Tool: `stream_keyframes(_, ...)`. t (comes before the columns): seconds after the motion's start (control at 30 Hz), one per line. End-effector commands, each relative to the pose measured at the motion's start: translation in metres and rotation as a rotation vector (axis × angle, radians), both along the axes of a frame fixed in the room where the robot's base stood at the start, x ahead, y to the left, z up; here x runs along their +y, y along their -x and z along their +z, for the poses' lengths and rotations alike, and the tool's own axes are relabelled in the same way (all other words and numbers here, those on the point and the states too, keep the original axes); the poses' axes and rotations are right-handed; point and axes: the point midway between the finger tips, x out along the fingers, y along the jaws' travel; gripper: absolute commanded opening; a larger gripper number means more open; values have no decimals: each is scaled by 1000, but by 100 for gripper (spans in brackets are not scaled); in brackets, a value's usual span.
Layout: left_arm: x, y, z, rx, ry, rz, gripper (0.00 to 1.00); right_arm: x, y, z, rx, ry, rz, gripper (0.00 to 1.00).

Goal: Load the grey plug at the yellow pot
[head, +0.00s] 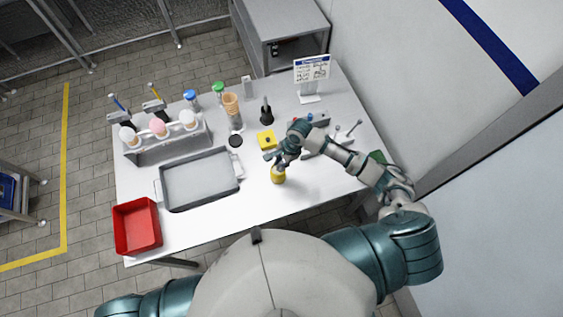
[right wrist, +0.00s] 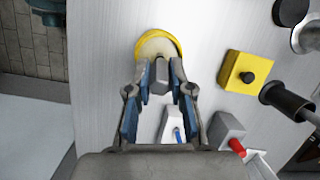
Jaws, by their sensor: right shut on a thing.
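The yellow pot (head: 278,175) stands on the table near its front edge. In the right wrist view the yellow pot (right wrist: 177,42) appears round, with a pale cream top inside its yellow rim. My right gripper (head: 281,162) is over the pot in the head view. In the right wrist view the right gripper (right wrist: 160,79) is shut on the grey plug (right wrist: 161,72), a small grey block between the fingertips. The plug overlaps the pot's near rim in that view; I cannot tell whether they touch. My left gripper is out of view.
A yellow box with a black button (head: 267,141) stands just behind the pot. A grey tray (head: 180,205) and red bin (head: 137,227) are to the left. A rack (head: 175,148), stacked cones (head: 231,106) and a sign (head: 312,70) stand farther back. Table space left of the pot is clear.

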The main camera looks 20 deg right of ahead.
Motion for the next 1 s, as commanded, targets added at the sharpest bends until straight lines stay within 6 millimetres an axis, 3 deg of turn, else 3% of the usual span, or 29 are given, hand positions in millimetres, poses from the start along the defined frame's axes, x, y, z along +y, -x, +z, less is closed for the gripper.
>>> stream_keyframes(1.0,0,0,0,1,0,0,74,-1,0,-7,3,2,-1,0)
